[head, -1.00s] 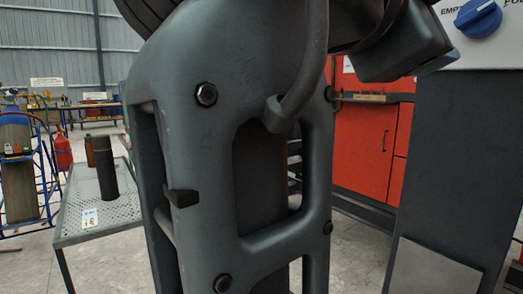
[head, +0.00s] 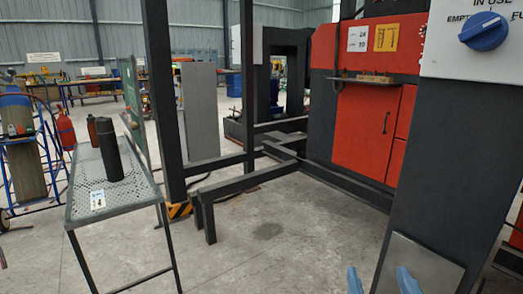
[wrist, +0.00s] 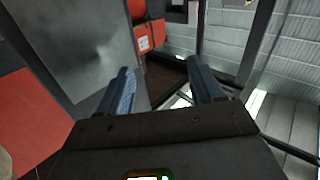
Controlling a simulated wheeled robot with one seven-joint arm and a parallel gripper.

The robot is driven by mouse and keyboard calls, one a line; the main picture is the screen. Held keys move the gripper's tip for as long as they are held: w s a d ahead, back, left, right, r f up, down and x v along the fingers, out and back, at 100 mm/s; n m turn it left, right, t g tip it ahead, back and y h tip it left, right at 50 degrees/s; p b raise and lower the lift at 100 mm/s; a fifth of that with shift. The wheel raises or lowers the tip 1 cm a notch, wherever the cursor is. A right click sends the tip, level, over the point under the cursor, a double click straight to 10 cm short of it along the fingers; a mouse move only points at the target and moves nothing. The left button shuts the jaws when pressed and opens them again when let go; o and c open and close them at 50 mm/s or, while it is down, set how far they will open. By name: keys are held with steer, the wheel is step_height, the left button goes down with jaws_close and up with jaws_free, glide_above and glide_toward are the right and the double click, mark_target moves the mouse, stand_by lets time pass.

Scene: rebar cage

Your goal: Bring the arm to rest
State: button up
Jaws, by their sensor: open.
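My gripper (head: 381,281) shows at the bottom edge of the head view, right of centre. Only its two blue fingertips are visible there, apart from each other with nothing between them. In the wrist view both blue fingers of my gripper (wrist: 160,70) stand apart and empty. The rest of my arm is hidden below the head view. The fingertips appear in front of the foot of the dark grey panel post (head: 445,150).
A perforated metal table (head: 130,203) with a black bottle (head: 110,150) stands at left. Dark steel frame bars (head: 245,183) cross the middle. A red cabinet (head: 360,125) and a blue knob (head: 484,31) are at right. The concrete floor (head: 250,250) in front is open.

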steer(key=s+d+f+n+g+y+p, duration=0.15)
steer(key=s+f, duration=0.25)
steer(key=s, duration=0.4)
steer(key=s+d+f+n+g+y+p, duration=0.15)
steer(key=s+f, duration=0.25)
steer(key=s, duration=0.5)
steer(key=s+d+r+m+p, duration=0.1)
steer(key=s, duration=0.6)
steer(key=s+d+r+m, duration=0.1)
steer(key=s+r, duration=0.1)
steer(key=s, duration=0.6)
steer(key=shift+r+p, duration=0.3)
steer(key=shift+p, duration=0.1)
